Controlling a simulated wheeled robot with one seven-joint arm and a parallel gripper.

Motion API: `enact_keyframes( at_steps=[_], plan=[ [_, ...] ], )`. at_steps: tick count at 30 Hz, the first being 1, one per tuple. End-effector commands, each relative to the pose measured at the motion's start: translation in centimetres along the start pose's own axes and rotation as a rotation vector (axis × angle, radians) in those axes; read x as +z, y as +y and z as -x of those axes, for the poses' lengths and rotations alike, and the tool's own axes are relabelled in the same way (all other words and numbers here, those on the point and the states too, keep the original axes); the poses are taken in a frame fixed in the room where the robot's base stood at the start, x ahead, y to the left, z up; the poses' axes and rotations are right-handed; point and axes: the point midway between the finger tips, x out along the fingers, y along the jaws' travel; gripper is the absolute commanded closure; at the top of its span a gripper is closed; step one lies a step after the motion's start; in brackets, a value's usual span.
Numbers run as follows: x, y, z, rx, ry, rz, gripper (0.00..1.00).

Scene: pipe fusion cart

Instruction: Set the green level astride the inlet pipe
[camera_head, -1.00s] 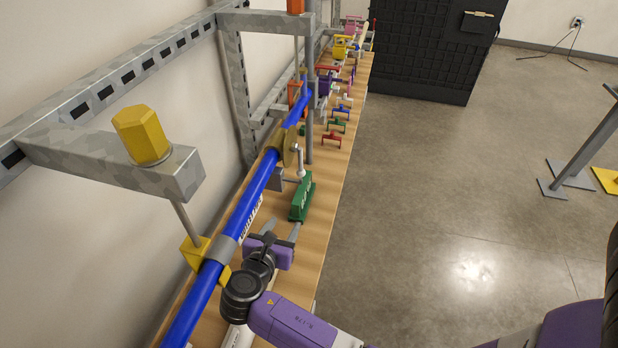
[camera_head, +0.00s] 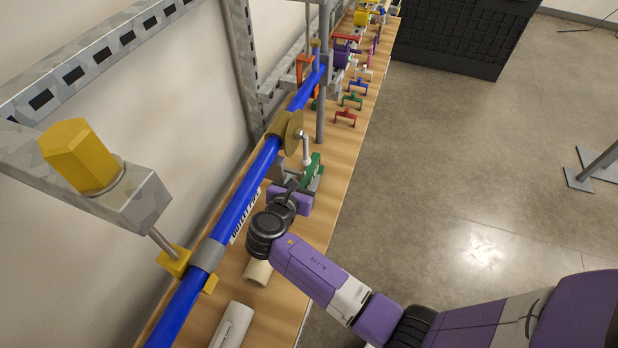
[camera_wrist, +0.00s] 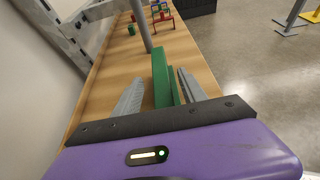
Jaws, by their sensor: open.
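The green level (camera_head: 314,168) lies on the wooden bench, beside the blue pipe and to its right. In the wrist view the level (camera_wrist: 160,75) is a long green block between the two grey fingers. In the head view my gripper (camera_head: 301,185) covers the level's near end. The blue pipe (camera_head: 233,210) runs lengthwise above the bench. A label beside it seems to read "outlet pipe"; I cannot tell which section is the inlet.
A brass-coloured flange (camera_head: 285,132) and a grey post (camera_head: 322,100) stand just beyond the level. Several coloured handled pieces lie farther along the bench. A yellow clamp (camera_head: 174,262) holds the pipe nearer me. Open floor (camera_head: 450,170) lies right of the bench.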

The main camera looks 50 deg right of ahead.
Motion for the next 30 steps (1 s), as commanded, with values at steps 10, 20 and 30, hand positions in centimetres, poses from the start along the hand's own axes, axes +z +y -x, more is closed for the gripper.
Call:
enact_keyframes(
  at_steps=[10, 20, 30],
  plan=[
    [-0.1, -0.2, -3.8, -0.001, 0.0, 0.0, 0.51],
    [-0.1, -0.2, -3.8, -0.001, 0.0, 0.0, 0.74],
    [0.0, -0.1, -3.8, -0.001, -0.001, 0.0, 1.0]
  ],
)
